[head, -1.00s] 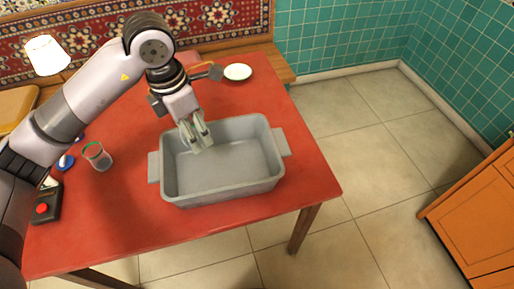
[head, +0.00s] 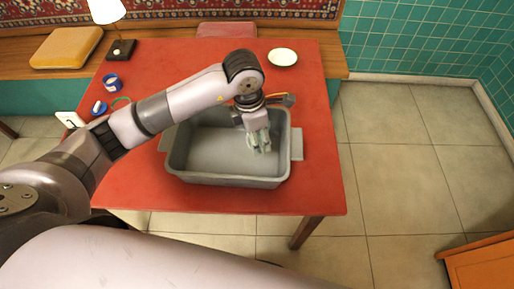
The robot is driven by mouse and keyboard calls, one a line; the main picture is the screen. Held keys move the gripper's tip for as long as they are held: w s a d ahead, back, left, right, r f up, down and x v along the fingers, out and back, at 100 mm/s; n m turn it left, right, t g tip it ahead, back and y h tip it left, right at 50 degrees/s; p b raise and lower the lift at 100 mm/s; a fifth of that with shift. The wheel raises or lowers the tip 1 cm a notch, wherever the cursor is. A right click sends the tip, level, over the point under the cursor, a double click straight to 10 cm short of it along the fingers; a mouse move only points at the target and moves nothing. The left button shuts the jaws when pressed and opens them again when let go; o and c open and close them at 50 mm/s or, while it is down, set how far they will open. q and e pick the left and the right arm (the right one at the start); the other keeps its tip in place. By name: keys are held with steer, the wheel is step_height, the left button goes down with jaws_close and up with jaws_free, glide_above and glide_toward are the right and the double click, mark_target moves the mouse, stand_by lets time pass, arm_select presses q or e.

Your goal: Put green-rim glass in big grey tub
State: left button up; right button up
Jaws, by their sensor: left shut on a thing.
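The big grey tub (head: 228,181) stands on the red table in the head view, with a handle at each short side. My left gripper (head: 262,145) points down into the right part of the tub. My right gripper is not in view.
A pale saucer (head: 283,57) lies behind the tub on the red table (head: 317,150). Blue items (head: 112,82), a black box (head: 121,49) and a white object (head: 70,118) are at the left. A lamp (head: 106,11) stands behind. The table right of the tub is clear.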

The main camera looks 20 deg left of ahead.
mark_target(259, 157)
arm_select(q)
step_height(259, 157, down, 4)
steer(key=shift+r, duration=0.15)
step_height(259, 157, down, 3)
steer(key=shift+f, duration=0.45)
steer(key=o, duration=1.2)
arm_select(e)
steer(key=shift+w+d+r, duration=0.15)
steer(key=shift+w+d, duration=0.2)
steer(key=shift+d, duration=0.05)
